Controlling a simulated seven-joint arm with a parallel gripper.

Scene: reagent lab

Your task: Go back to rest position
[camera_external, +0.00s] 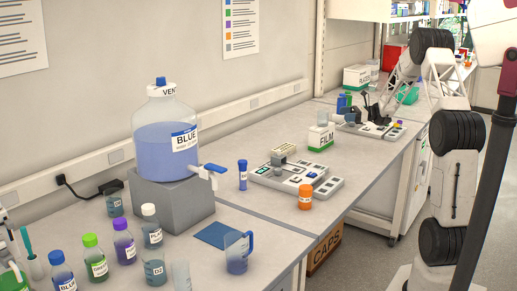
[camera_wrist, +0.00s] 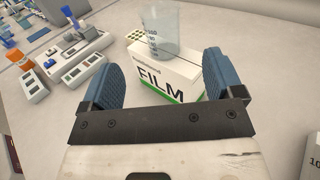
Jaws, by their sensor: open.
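My gripper (camera_wrist: 165,72) is open, with one blue-padded finger on each side of the wrist view and nothing held between them. In the external view my gripper (camera_external: 368,108) is at the back right, above the far bench and right of the white FILM box (camera_external: 320,139). The FILM box also shows in the wrist view (camera_wrist: 162,82), beyond and between the fingers.
A device with grey-and-white modules (camera_external: 295,179) sits on the middle bench by an orange-capped jar (camera_external: 305,196). A large blue carboy (camera_external: 166,135) stands on a grey block (camera_external: 173,199). Several bottles and a blue-handled jug (camera_external: 237,254) occupy the near bench.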

